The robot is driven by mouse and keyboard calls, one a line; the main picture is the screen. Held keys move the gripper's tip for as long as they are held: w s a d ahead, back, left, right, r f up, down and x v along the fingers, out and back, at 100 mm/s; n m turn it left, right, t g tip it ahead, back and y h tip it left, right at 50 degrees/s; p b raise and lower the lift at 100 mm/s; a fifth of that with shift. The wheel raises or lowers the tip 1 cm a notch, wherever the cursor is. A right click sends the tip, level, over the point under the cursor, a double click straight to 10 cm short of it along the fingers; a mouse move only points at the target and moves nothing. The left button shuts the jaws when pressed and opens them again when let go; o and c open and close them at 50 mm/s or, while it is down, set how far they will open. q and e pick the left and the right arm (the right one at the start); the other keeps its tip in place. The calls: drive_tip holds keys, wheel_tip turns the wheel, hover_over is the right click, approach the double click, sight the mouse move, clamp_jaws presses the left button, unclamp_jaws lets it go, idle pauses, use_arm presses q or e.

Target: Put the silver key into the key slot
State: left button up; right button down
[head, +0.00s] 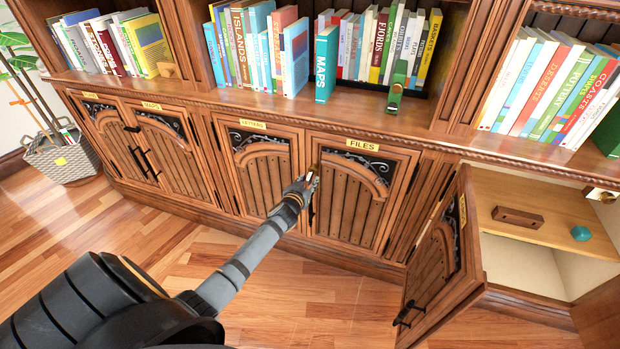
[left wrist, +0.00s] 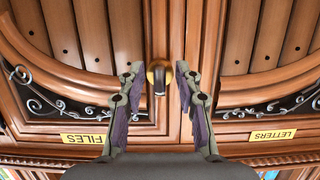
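In the left wrist view a round brass slot plate (left wrist: 153,73) sits on the wooden strip between the FILES and LETTERS doors. A narrow dark grey piece (left wrist: 159,84), which looks like the silver key seen edge-on, stands out from the plate. How deep it sits in the slot cannot be told. My left gripper (left wrist: 158,92) has its two fingers apart, one on each side of this piece, with a gap on both sides. In the head view my left gripper (head: 306,182) is at the cabinet front and hides most of the key. My right gripper is not in view.
The FILES door (head: 352,190) and LETTERS door (head: 264,165) are shut. At the right a cabinet door (head: 440,265) stands open, showing a wooden block (head: 517,216) and a teal object (head: 580,233). Books fill the shelves above. A basket (head: 62,158) stands left.

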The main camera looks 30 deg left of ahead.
use_arm(q)
clamp_jaws()
drive_tip(key=shift+s, duration=0.1)
drive_tip(key=shift+s+d+f+b, duration=0.1)
drive_tip(key=shift+s+d+b, duration=0.1)
drive_tip(key=shift+s, duration=0.7)
drive_tip(key=shift+s+d+f+b, duration=0.1)
drive_tip(key=shift+s+d+b, duration=0.15)
drive_tip(key=shift+s, duration=0.6)
drive_tip(key=shift+s+d+f+b, duration=0.1)
drive_tip(key=shift+s+d+b, duration=0.1)
drive_tip(key=shift+s, duration=0.7)
drive_tip(key=s+d+f+b, duration=0.1)
drive_tip(key=s+d+b, duration=0.1)
drive_tip(key=s, duration=0.7)
drive_tip(key=shift+s+d+b, duration=0.15)
drive_tip(key=shift+s+b, duration=0.15)
drive_tip(key=shift+b, duration=0.2)
drive_tip(key=shift+f, duration=0.15)
